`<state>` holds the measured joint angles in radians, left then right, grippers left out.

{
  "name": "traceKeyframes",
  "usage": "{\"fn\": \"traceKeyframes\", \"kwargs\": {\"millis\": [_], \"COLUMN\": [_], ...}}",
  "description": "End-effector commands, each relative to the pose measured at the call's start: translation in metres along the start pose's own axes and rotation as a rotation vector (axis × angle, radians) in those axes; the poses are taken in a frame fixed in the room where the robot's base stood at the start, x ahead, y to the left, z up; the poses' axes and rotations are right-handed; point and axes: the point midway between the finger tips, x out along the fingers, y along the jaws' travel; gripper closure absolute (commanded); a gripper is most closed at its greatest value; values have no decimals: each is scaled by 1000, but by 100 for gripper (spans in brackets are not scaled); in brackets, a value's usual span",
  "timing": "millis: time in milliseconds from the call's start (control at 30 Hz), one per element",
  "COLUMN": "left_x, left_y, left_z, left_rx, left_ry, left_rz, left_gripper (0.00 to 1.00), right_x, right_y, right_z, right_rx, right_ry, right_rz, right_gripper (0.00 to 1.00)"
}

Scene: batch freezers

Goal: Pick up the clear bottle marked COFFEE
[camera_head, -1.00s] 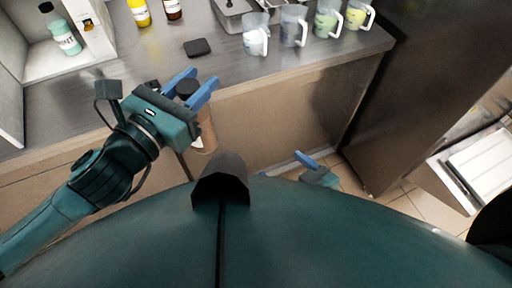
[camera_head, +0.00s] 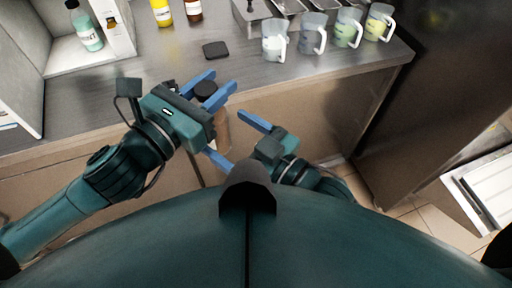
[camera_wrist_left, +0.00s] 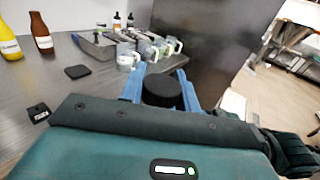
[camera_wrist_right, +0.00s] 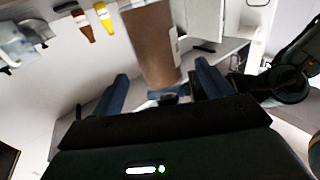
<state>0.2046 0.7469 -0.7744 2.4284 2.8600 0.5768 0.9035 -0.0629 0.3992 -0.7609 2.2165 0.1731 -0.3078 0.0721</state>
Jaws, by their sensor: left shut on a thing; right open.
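A clear bottle with brown contents and a black cap (camera_head: 205,90) hangs upright in front of the counter. My left gripper (camera_head: 222,81) is shut on it just below the cap; the cap also shows between the fingers in the left wrist view (camera_wrist_left: 161,90). In the right wrist view the brown body (camera_wrist_right: 150,42) stands between and beyond the open fingers. A pale label edge shows there, but its lettering cannot be read. I cannot tell whether the right fingers touch the bottle.
The steel counter (camera_head: 160,70) holds a black square mat (camera_head: 216,50), yellow and brown bottles (camera_head: 162,12), a metal tray (camera_head: 262,12) and several handled jugs (camera_head: 312,36). A green bottle (camera_head: 86,28) stands in a white cabinet at left. A dark tall unit (camera_head: 425,90) stands at right.

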Motion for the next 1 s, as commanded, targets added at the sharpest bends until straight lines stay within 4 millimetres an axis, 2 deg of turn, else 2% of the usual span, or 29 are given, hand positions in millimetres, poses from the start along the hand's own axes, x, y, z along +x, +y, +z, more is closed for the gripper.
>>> {"fn": "traceKeyframes", "kwargs": {"millis": [100,233,600,1000], "left_x": [0,0,0,0], "left_y": [0,0,0,0], "left_z": [1,1,1,1], "left_rx": [1,1,1,1], "left_ry": [-3,-3,-3,-3], "left_rz": [-1,-1,-1,-1], "left_gripper": [100,100,100,100], "right_x": [18,30,35,34], "right_y": [0,0,0,0], "right_z": [-1,0,0,0], "right_rx": [0,-1,-1,0], "right_ry": [1,0,-1,-1], "right_rz": [-1,0,0,0], "right_gripper": [22,22,22,54]}}
